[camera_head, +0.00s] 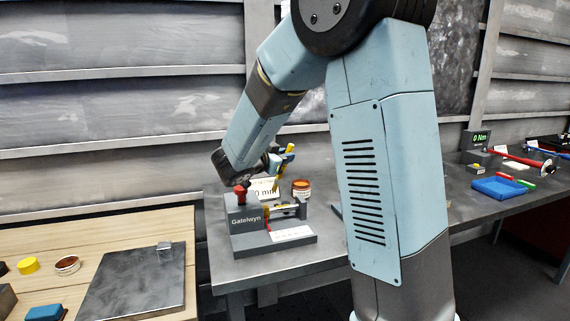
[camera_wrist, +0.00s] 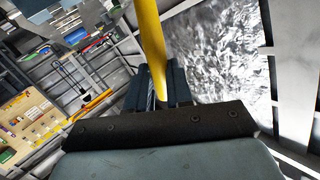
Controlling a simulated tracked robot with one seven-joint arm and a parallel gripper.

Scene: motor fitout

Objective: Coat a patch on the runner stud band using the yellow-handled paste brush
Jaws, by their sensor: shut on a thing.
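My gripper (camera_wrist: 157,88) is shut on the yellow-handled paste brush (camera_wrist: 150,40), whose yellow handle runs up through the top of the wrist view. In the head view my gripper (camera_head: 274,164) is small and partly hidden by my wrist, above the back of a grey fixture marked Gatelwyn (camera_head: 243,225). A yellow bit of the brush shows there; its bristles cannot be made out. The fixture carries a red knob and a small horizontal shaft-like part (camera_head: 283,210). I cannot tell for sure which part is the runner stud band.
An open tin with orange-brown contents (camera_head: 301,188) stands behind the fixture, near a white sign (camera_head: 262,188). A wooden bench at left holds a dark metal plate (camera_head: 135,281) and another tin (camera_head: 67,265). A blue tray (camera_head: 499,188) lies on the right bench. My arm hides the middle.

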